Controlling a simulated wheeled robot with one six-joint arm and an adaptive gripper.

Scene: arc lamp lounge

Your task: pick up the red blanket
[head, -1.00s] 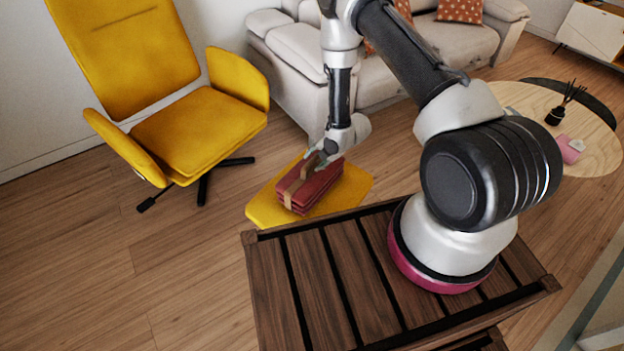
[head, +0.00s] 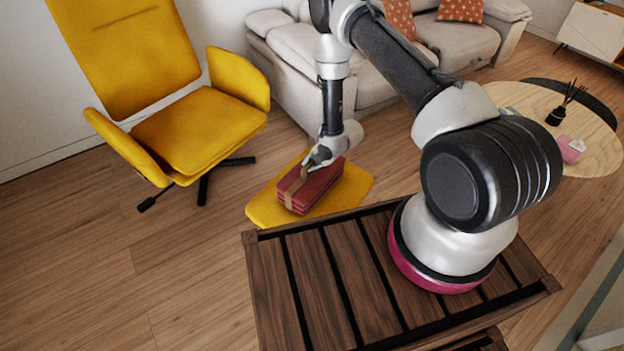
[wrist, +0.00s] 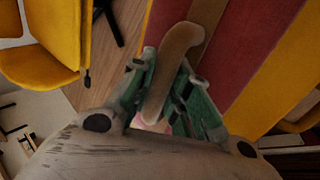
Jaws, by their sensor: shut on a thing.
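The red blanket (head: 318,189) is a folded stack with a tan strap (head: 291,191) around it. It lies on, or just over, the yellow ottoman top (head: 350,187); I cannot tell if there is a gap. My gripper (head: 318,160) is above the blanket's far side. In the wrist view my gripper (wrist: 165,92) has its green-padded fingers shut on the tan strap (wrist: 172,58), which stands up in a loop between them. The red blanket (wrist: 255,45) fills the upper right there. My fingers hide part of the strap.
A yellow armchair (head: 190,130) stands to the left. A pale sofa (head: 297,52) is behind. A round wooden table (head: 595,135) is at the right, with a pink item (head: 570,149) on it. Open wooden floor (head: 190,255) lies front left.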

